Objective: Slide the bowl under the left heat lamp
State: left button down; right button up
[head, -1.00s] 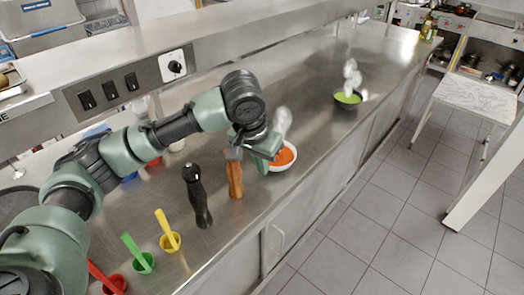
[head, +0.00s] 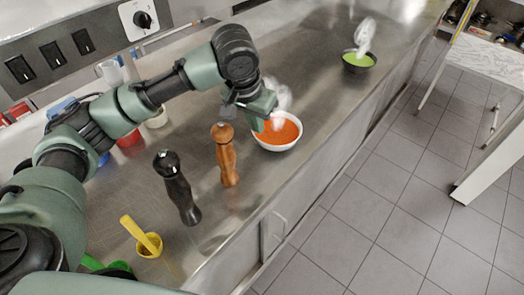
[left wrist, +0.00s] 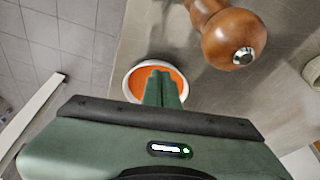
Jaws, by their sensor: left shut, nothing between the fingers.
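A white bowl (head: 284,147) with orange soup stands on the steel counter, near its front edge. In the left wrist view the bowl (left wrist: 129,82) lies just beyond my fingertips. My left gripper (head: 262,118) is shut with nothing in it, at the bowl's back left side. Its closed green fingers also show in the left wrist view (left wrist: 163,88), overlapping the bowl; I cannot tell whether they touch it. A white, steam-like blur rises over the soup. I cannot make out a heat lamp. My right gripper is out of view.
A brown mill (head: 224,158) and a black mill (head: 178,190) stand left of the bowl. A dark bowl of green soup (head: 358,63) stands farther right. Steel counter is clear between the bowls. A switch panel (head: 75,42) lies behind my arm.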

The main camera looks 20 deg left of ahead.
pick_arm(q)
jog(key=x, duration=1.1)
jog(key=shift+s+a+f+p, duration=0.1)
jog(key=shift+f+p, duration=0.25)
jog(key=shift+p, duration=0.05)
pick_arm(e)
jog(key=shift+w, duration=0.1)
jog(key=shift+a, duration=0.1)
